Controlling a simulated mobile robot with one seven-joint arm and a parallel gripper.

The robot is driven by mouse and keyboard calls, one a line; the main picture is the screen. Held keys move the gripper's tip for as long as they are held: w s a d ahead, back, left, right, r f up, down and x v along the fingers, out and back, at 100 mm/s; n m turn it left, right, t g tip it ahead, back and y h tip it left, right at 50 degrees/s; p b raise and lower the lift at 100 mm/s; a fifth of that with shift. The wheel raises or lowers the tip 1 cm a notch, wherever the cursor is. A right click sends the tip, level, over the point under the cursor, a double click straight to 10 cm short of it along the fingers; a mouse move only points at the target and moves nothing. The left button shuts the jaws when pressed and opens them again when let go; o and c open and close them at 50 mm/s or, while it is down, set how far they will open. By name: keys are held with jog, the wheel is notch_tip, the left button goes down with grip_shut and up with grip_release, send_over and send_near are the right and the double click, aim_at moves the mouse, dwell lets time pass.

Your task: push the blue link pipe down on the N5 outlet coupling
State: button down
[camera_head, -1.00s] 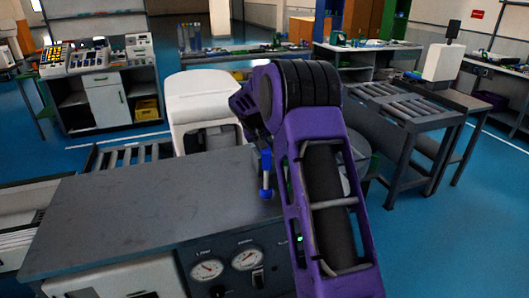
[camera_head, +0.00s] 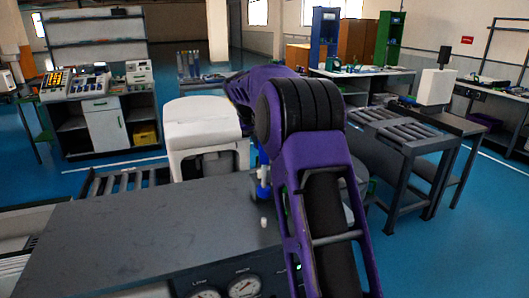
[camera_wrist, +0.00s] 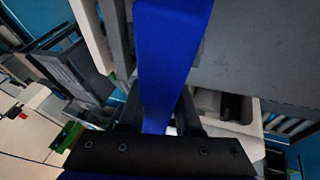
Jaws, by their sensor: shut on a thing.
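The blue link pipe (camera_wrist: 170,55) fills the upper middle of the wrist view, running away from the camera. My gripper (camera_wrist: 162,118) is shut on it, with a dark finger on each side. In the head view a blue upright piece (camera_head: 262,175) shows just left of my purple arm, near the bench's right edge. It appears to be the link pipe or a fitting by it; I cannot tell which. My gripper is hidden behind my arm there. I cannot make out the N5 outlet coupling or whether the pipe touches it.
A grey bench top (camera_head: 140,235) with gauges (camera_head: 243,287) on its front lies in the foreground. A small white piece (camera_head: 264,222) is on its right part. A roller conveyor (camera_head: 385,128) is at right.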

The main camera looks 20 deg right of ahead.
jog(key=shift+r, duration=1.95)
